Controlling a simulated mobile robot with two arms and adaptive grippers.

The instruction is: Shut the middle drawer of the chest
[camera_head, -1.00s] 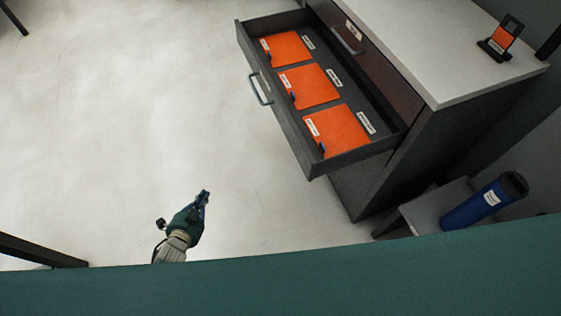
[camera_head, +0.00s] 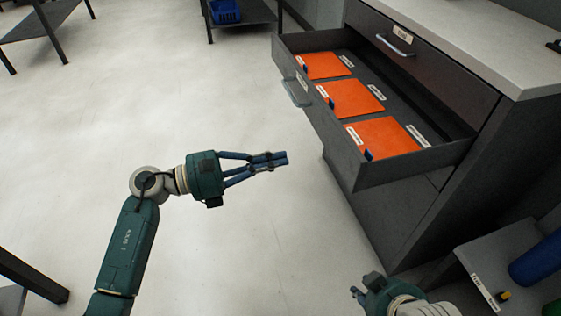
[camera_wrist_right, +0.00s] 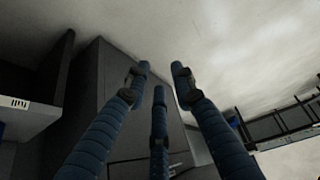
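The dark grey chest (camera_head: 410,215) stands at the right in the head view. Its middle drawer (camera_head: 322,125) is pulled well out below the closed top drawer (camera_head: 425,58). The drawer's handle (camera_head: 297,92) is on its front, facing left. Orange flat pieces (camera_head: 383,138) lie inside it. My left gripper (camera_head: 286,158) is to the left of and below the drawer front in the picture, apart from it, with its fingertips together and nothing between them. My right gripper (camera_head: 358,294) is at the bottom edge; in the right wrist view its fingers (camera_wrist_right: 160,75) are spread and empty.
A low shelf (camera_head: 490,265) with a blue cylinder (camera_head: 540,258) stands right of the chest. Dark tables (camera_head: 240,14) stand at the back left, one with a blue bin (camera_head: 225,11). The pale floor left of the drawer is clear.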

